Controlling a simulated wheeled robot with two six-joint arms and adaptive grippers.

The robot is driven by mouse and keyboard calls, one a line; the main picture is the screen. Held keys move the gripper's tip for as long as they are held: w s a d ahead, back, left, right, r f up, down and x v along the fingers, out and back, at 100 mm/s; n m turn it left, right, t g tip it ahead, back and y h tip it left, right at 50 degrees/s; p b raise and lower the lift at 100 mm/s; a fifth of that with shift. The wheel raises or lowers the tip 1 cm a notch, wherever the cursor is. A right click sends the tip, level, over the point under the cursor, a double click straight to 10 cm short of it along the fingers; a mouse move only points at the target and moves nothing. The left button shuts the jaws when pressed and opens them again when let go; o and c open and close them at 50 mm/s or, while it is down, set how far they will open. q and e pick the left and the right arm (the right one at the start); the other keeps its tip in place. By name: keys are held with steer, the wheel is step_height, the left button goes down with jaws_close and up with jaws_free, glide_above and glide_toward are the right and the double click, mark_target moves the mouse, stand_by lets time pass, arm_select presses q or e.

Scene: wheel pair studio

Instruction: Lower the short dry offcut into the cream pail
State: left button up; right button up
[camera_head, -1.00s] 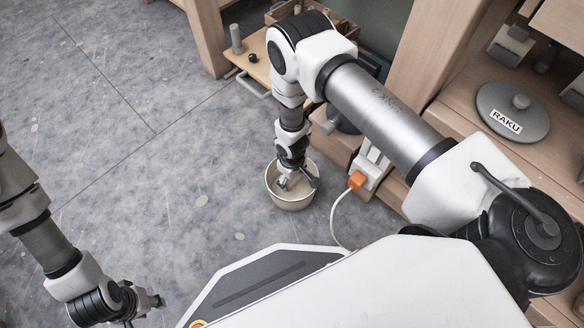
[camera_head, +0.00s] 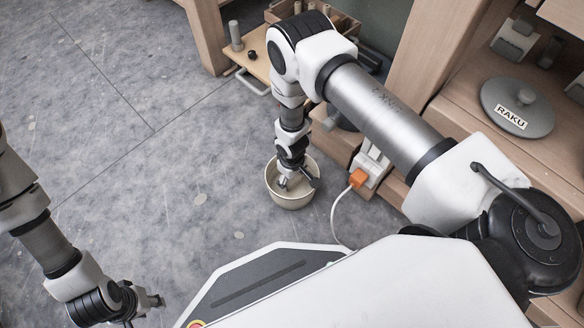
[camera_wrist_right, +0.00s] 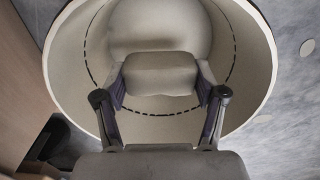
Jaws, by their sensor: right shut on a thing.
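The cream pail (camera_head: 291,199) stands on the grey floor below my right arm. My right gripper (camera_head: 285,182) points down into its mouth. In the right wrist view the pail's pale wall (camera_wrist_right: 77,62) surrounds the gripper (camera_wrist_right: 160,84), with a dark dashed line running round the inside. The gripper is shut on a short beige-grey block, the offcut (camera_wrist_right: 160,72), held crosswise between its two fingers. Whether the offcut touches the pail's bottom cannot be told. My left gripper (camera_head: 157,301) is at the lower left, away from the pail; its jaws are too small to read.
A grey lid marked RAKU (camera_head: 517,107) lies on a shelf at the right. A low wooden board (camera_head: 258,66) stands behind. The floor left of the pail is clear.

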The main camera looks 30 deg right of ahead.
mark_target(292, 185)
steer(key=shift+f+b, duration=2.25)
steer(key=shift+f, duration=0.05)
stand_by(0.8)
steer(key=o, duration=1.3)
